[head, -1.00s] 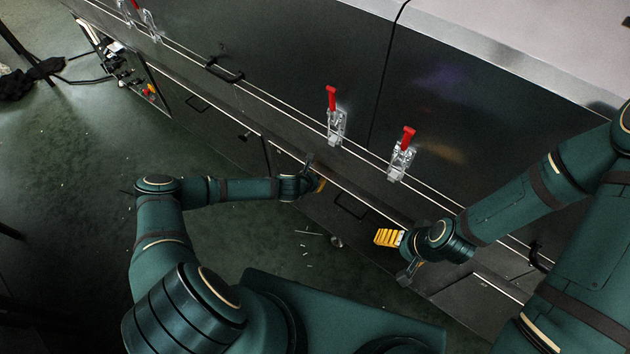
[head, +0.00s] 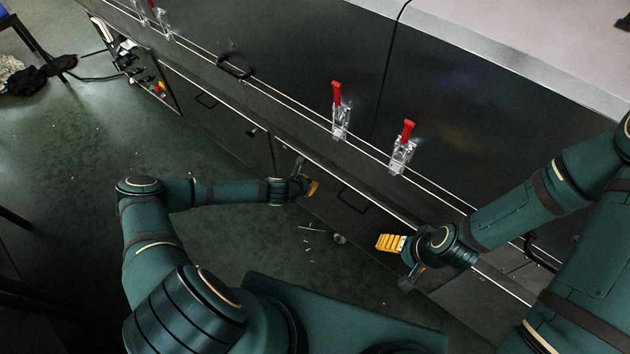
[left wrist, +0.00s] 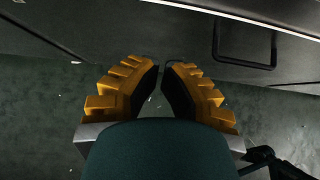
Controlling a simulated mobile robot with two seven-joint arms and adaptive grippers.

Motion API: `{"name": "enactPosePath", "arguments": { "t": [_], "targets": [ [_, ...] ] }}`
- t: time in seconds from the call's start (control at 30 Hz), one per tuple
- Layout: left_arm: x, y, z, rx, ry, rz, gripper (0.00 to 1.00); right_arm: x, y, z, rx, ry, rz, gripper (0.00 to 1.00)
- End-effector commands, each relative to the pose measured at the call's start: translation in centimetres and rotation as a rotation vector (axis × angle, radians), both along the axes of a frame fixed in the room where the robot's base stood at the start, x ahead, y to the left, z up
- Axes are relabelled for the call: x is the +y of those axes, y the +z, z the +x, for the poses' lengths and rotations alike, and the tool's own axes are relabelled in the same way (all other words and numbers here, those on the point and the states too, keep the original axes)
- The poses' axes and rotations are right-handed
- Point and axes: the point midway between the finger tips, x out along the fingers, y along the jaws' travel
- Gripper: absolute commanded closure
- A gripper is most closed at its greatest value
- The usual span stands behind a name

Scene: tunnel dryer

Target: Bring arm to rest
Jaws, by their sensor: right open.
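In the head view my left arm reaches from the lower left, with its elbow bent. My left gripper (head: 313,187) has yellow fingers and hangs beside the dryer's dark lower front. In the left wrist view its two fingers (left wrist: 161,66) lean together with a narrow gap at the tips; nothing is seen between them. My right arm comes in from the right edge. My right gripper (head: 390,243) is open, its yellow finger pointing left near the lower edge of the dryer front. Nothing is seen held in it.
The dark dryer front (head: 290,65) runs diagonally, with red-handled toggle clamps (head: 338,95) and black handles (head: 234,66). A black handle (left wrist: 244,45) shows near the left gripper. Small scraps lie on the green floor (head: 90,180). A black cloth (head: 30,78) lies far left.

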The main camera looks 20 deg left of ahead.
Motion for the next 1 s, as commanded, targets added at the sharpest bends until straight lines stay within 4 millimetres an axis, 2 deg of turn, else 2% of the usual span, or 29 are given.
{"name": "enactPosePath", "arguments": {
  "t": [0.03,0.1,0.3,0.73,0.87,1.0],
  "targets": [
    [0.4,1.1,-0.9,0.001,0.001,-0.001,1.00,0.1,0.7,-0.1,0.001,0.002,0.001,0.19],
    [0.7,2.0,-1.7,0.001,0.001,0.000,1.00,0.1,1.0,-0.1,0.003,0.002,0.001,0.19],
    [1.3,3.8,-3.6,0.001,0.000,-0.001,1.00,0.1,1.6,-0.3,0.007,0.003,0.002,0.19],
    [1.3,4.4,-4.3,0.001,-0.011,0.004,1.00,0.1,1.7,-0.4,0.009,0.003,0.002,0.19],
    [-1.0,5.1,-4.7,-0.020,-0.150,0.065,1.00,0.1,1.7,-0.4,0.009,0.003,0.002,0.19],
    [-5.9,6.8,-6.9,-0.080,-0.502,0.225,1.00,0.1,1.7,-0.4,0.009,0.004,0.002,0.19]
  ]
}}
